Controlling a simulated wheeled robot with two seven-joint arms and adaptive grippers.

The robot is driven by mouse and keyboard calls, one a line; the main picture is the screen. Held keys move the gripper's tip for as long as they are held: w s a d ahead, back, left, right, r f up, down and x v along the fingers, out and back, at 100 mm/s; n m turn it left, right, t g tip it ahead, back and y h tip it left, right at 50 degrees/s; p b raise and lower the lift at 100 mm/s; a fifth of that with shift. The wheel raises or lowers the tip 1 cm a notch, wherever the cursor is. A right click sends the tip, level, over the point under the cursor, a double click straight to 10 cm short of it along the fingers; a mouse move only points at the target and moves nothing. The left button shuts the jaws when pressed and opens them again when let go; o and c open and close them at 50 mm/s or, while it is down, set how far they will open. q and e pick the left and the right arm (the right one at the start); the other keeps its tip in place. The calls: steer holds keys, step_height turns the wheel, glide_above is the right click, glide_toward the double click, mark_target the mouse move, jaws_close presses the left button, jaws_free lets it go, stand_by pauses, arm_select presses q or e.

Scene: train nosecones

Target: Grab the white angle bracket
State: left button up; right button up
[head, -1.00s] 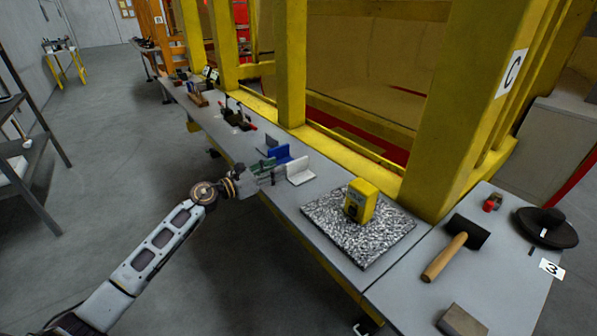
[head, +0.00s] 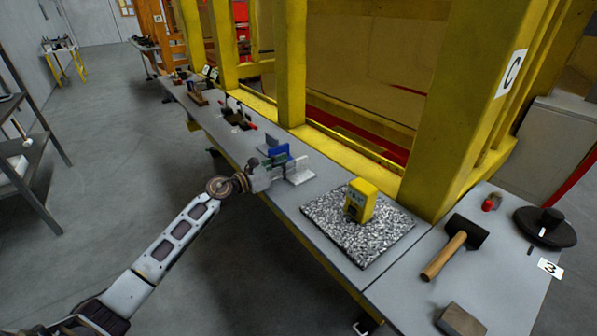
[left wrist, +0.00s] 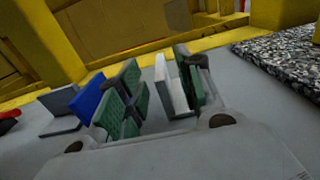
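The white angle bracket (head: 297,177) stands on the long grey bench, partly covered by my left gripper in the head view. My left gripper (head: 278,164) is at the bracket, with its green-padded fingers apart. In the left wrist view, the bracket's upright white plate (left wrist: 163,84) shows between the fingers of the left gripper (left wrist: 156,88), close to the right-hand finger, with a gap to the left-hand one. Whether the right-hand finger touches it I cannot tell. My right gripper is not in view.
A blue bracket (left wrist: 88,98) and a grey bracket (left wrist: 58,106) stand just left of the left-hand finger. A speckled slab (head: 335,228) with a yellow block (head: 361,200) lies to the right. A mallet (head: 445,257) is further right. Yellow posts (head: 291,65) line the bench's back.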

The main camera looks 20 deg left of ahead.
mark_target(307, 157)
arm_select(q)
steer(key=shift+f+x, duration=0.15)
steer(key=shift+x, duration=0.6)
steer(key=shift+f+x, duration=0.15)
steer(key=shift+x, duration=1.7)
steer(key=shift+c, duration=0.4)
jaws_close()
